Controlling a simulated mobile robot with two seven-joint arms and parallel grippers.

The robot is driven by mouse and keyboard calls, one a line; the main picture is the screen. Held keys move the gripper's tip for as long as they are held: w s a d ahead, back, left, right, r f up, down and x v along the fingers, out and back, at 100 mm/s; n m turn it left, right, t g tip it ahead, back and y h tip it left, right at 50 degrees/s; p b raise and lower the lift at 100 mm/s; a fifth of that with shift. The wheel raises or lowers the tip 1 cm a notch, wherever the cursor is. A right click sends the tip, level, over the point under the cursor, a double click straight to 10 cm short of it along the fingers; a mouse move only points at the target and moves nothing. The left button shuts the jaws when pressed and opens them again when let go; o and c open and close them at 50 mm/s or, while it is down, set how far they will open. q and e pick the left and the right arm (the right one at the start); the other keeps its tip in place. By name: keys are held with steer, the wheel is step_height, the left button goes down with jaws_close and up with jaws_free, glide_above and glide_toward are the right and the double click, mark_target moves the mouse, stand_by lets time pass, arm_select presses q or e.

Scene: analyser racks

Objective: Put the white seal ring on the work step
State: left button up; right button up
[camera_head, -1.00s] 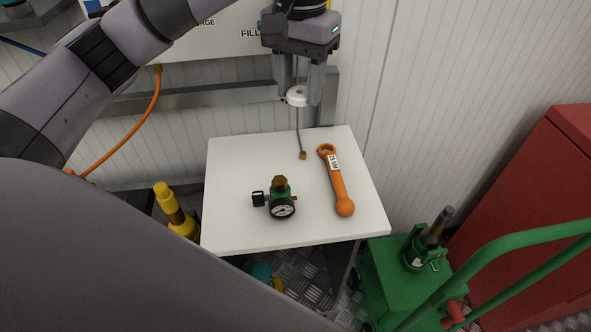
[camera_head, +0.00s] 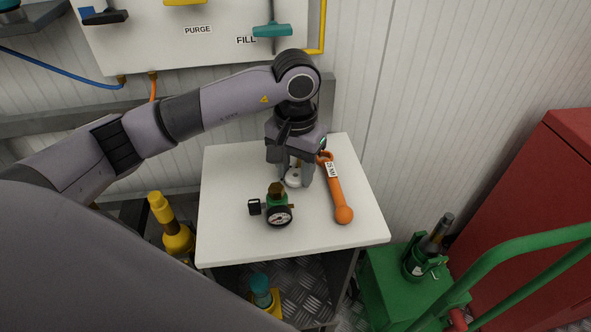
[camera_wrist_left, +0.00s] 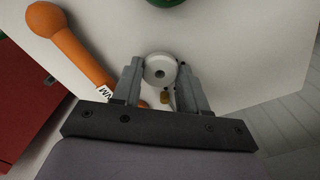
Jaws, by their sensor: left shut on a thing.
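The white seal ring (camera_head: 293,179) is between the fingers of my left gripper (camera_head: 292,173), low over the white top of the work step (camera_head: 228,222). In the left wrist view the ring (camera_wrist_left: 158,69) sits between the two fingertips, its centre hole facing the camera. My left gripper is shut on it. I cannot tell whether the ring touches the top. A small brass end (camera_wrist_left: 165,97) shows close to the fingers in the wrist view. My right gripper is not in view.
A green regulator with a gauge (camera_head: 279,213) stands just in front of the ring. An orange wrench (camera_head: 339,198) lies to the right. A yellow bottle-shaped thing (camera_head: 175,238) and a green cart (camera_head: 383,278) flank the step.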

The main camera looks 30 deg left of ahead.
arm_select(q)
steer(key=shift+f, duration=0.45)
steer(key=shift+f, duration=0.2)
steer(key=o, duration=1)
steer(key=shift+r, duration=0.1)
steer(key=shift+r, duration=0.2)
step_height(320, 180, up, 12)
